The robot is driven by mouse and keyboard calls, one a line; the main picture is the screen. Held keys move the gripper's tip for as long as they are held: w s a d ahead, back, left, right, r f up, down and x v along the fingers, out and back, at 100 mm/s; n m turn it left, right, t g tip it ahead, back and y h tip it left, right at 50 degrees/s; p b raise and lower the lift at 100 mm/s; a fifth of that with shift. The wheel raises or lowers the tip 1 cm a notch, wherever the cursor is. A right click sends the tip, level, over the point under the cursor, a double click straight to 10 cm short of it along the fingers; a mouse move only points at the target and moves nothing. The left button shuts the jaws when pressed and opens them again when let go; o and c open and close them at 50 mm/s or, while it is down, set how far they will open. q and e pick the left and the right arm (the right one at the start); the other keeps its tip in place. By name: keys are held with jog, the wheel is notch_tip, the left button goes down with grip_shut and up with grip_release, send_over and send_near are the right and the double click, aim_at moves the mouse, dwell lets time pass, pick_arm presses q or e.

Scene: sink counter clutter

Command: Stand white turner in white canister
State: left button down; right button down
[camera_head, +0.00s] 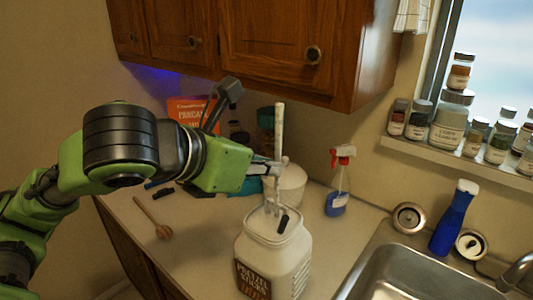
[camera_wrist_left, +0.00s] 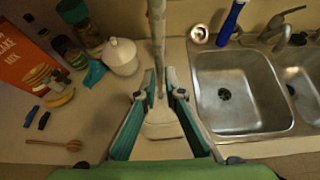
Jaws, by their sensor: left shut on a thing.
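My left gripper (camera_head: 274,170) is shut on the white turner (camera_head: 278,130), whose pale shaft stands nearly upright and rises above the fingers. The turner also shows in the left wrist view (camera_wrist_left: 157,38), running up from between the fingertips (camera_wrist_left: 163,92). The white canister (camera_head: 272,262), a jar with a pretzel sticks label, stands upright on the counter below the gripper. The turner's lower part overlaps the canister's mouth in the head view. I cannot tell how far inside it is. A small dark piece shows at the mouth. My right gripper is out of view.
A white lidded jar (camera_head: 288,183) stands just behind the gripper. A spray bottle (camera_head: 338,185) stands to the right. The sink (camera_head: 405,275) and a blue bottle (camera_head: 454,220) are farther right. A wooden spoon (camera_head: 155,220) lies left. Cabinets (camera_head: 270,45) hang above.

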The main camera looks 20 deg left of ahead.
aim_at(273, 189)
pick_arm(q)
jog(key=f+b, duration=0.2)
jog(key=f, duration=0.1)
jog(key=shift+w+a+f, duration=0.15)
jog(key=shift+w, duration=0.05)
jog(key=shift+f, duration=0.35)
jog(key=shift+w+f+b, duration=0.2)
jog(key=shift+f+b, duration=0.45)
jog(key=shift+f, duration=0.15)
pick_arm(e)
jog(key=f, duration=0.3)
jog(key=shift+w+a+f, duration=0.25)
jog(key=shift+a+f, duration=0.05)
pick_arm(q)
jog(key=shift+s, duration=0.1)
